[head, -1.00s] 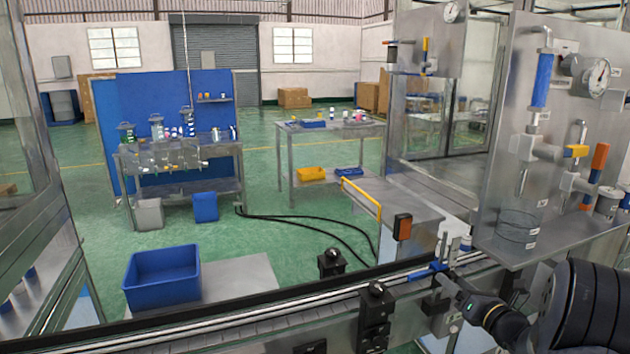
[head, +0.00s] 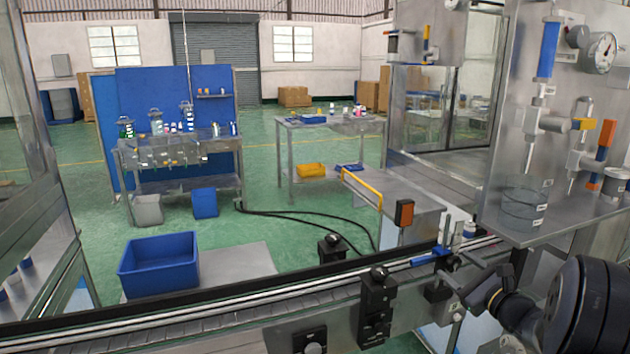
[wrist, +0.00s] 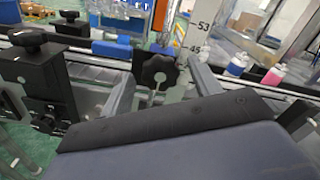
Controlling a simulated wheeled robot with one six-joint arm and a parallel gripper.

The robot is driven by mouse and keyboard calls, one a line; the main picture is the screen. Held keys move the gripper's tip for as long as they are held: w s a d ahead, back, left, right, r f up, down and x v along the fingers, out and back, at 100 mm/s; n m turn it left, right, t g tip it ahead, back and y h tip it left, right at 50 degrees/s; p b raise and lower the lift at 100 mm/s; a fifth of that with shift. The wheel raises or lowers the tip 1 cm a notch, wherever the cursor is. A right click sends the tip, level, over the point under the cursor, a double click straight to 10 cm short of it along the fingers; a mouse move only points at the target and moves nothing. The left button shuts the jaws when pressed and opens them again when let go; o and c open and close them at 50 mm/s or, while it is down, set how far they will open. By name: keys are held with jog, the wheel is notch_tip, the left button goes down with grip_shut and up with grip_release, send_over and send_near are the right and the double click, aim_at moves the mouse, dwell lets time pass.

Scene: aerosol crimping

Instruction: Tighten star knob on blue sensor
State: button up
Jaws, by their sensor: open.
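The blue sensor (head: 428,257) sits on the rail at the conveyor's near side in the head view. Its blue body (wrist: 112,50) also shows left of centre in the wrist view. A black star knob (wrist: 158,72) on a thin metal stem stands just right of it. My gripper (wrist: 162,82) is open, with one grey finger on each side of the star knob in the picture. I cannot tell whether either finger touches it. In the head view my gripper (head: 462,276) is beside the sensor's right end, and the knob is hard to make out there.
Black blocks with knobs (head: 377,300) stand along the rail left of the sensor, and one is close on the left in the wrist view (wrist: 40,75). Bottles with blue and pink (wrist: 238,64) are at right behind the rail. A steel gauge panel (head: 560,120) rises at right.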

jog(key=n, duration=0.5)
jog(key=shift+s+d, duration=0.15)
jog(key=shift+s, duration=0.15)
jog(key=shift+v, duration=0.8)
